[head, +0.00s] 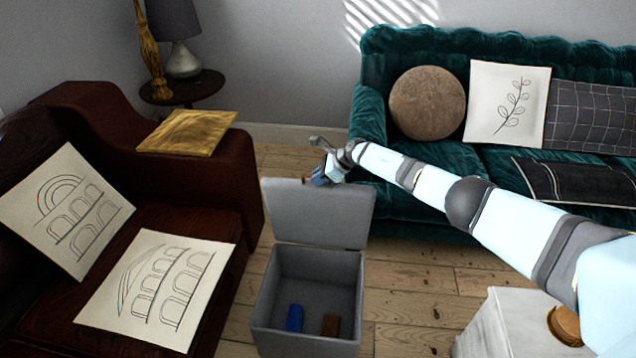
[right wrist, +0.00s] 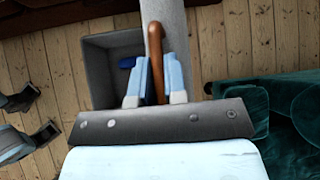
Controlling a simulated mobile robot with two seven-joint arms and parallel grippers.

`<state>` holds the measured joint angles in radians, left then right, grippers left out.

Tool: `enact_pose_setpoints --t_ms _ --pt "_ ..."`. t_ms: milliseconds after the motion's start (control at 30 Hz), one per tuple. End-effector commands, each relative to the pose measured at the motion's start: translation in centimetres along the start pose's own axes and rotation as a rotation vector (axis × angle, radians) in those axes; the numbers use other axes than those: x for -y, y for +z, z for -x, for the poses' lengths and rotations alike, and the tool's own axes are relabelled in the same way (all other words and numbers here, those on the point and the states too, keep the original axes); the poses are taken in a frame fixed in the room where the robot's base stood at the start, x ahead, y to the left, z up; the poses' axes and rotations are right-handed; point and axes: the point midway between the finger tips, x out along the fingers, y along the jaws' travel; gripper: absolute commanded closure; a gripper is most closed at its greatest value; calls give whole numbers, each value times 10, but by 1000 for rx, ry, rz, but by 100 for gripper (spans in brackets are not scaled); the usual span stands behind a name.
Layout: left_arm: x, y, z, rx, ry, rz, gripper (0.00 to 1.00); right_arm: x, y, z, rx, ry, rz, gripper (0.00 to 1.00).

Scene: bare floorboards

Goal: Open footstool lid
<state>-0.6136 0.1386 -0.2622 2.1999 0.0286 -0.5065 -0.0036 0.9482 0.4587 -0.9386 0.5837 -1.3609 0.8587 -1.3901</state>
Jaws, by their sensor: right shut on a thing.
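The grey footstool (head: 308,335) stands on the floorboards in the middle of the head view. Its lid (head: 320,215) stands raised, nearly upright, at the back of the box. The open inside holds a blue item (head: 294,318) and a brown item (head: 331,326). My right gripper (head: 325,177) is at the lid's top edge. In the right wrist view its fingers (right wrist: 157,85) are shut on the brown lid handle (right wrist: 155,40), and the lid (right wrist: 176,35) shows nearly edge-on beside the handle. My left gripper does not show in the head view.
A dark red armchair (head: 190,218) with paper-like cushions stands at the left. A green sofa (head: 490,165) with cushions stands behind my right arm. A white cabinet (head: 495,325) is at the lower right. Bare floor (head: 410,285) lies right of the footstool.

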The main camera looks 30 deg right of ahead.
Motion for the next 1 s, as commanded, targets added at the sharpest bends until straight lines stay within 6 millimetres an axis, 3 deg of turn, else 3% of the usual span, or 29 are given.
enact_pose_setpoints --t_ms 267,300,333,667,767,1000 --pt "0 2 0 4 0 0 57 -1 1 -1 0 2 4 100" --pt "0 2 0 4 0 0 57 -1 1 -1 0 2 4 78" --pt "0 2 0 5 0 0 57 -1 1 -1 1 2 4 77" --pt "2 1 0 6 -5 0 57 1 1 5 0 -1 1 77" --pt "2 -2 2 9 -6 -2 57 1 1 18 0 -1 2 77" --pt "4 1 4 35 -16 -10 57 1 1 71 -1 -1 4 77"
